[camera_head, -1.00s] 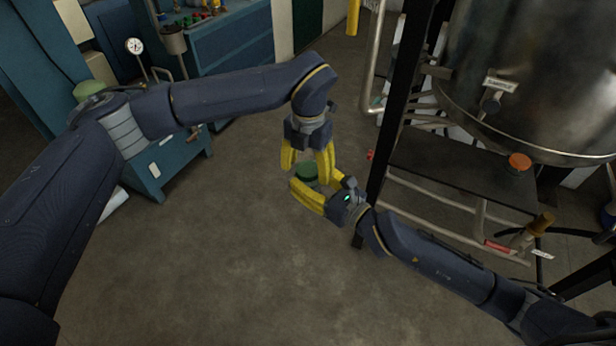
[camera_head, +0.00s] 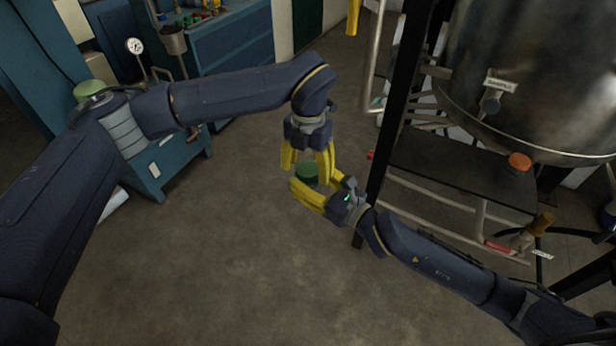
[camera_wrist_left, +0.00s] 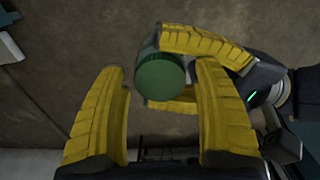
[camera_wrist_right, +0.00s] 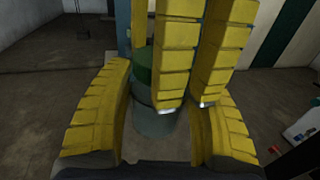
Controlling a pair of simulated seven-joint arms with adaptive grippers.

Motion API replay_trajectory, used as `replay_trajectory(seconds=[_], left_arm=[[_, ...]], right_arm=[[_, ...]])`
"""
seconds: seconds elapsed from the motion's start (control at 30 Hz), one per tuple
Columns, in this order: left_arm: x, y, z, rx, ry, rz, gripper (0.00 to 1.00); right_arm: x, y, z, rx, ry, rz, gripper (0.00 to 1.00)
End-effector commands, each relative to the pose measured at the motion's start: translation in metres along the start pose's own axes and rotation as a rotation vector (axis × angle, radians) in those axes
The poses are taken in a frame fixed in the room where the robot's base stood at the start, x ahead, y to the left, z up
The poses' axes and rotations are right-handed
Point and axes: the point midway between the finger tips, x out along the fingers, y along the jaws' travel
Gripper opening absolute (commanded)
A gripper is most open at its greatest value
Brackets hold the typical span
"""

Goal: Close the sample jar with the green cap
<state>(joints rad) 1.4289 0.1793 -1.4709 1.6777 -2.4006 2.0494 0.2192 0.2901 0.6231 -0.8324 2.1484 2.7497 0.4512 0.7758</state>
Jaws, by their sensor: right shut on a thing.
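The green cap (camera_head: 307,171) sits on top of the sample jar (camera_wrist_right: 155,123), whose greyish glass body shows in the right wrist view. I cannot tell whether the cap is tightened. My right gripper (camera_head: 313,184) is shut on the jar from the side, one yellow finger on each side of the glass. My left gripper (camera_head: 306,168) points down over the jar and is open and empty. In the left wrist view, the cap (camera_wrist_left: 160,77) lies just past its fingertips, nearer its right finger. In the right wrist view, the left fingers partly hide the cap (camera_wrist_right: 143,65).
A black post (camera_head: 388,130) of the condenser frame stands close to the right gripper. The steel vessel (camera_head: 540,80) and pipework fill the right side. A blue workbench (camera_head: 230,55) stands at the back left. The open floor (camera_head: 200,260) in front is clear.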

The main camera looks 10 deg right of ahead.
Motion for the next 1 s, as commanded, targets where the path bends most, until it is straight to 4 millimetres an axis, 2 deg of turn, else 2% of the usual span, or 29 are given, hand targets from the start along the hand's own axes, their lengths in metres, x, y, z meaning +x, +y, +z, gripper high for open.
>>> replay_trajectory(seconds=[0.2, 0.33, 0.8, 1.0], left_arm=[[-0.001, 0.000, 0.000, 0.000, 0.000, 0.000, 0.67], [-0.011, 0.000, 0.001, 0.000, -0.003, 0.002, 0.67], [-0.088, 0.000, 0.001, -0.001, -0.003, 0.002, 0.67], [-0.110, 0.000, 0.000, 0.000, -0.002, 0.001, 0.67]], right_arm=[[0.000, 0.000, 0.001, 0.000, -0.001, 0.000, 0.00], [0.000, 0.000, 0.001, 0.000, -0.001, 0.000, 0.00], [0.000, 0.000, 0.000, 0.000, -0.001, 0.000, 0.00], [0.000, 0.000, 0.000, 0.000, -0.001, 0.000, 0.00]])
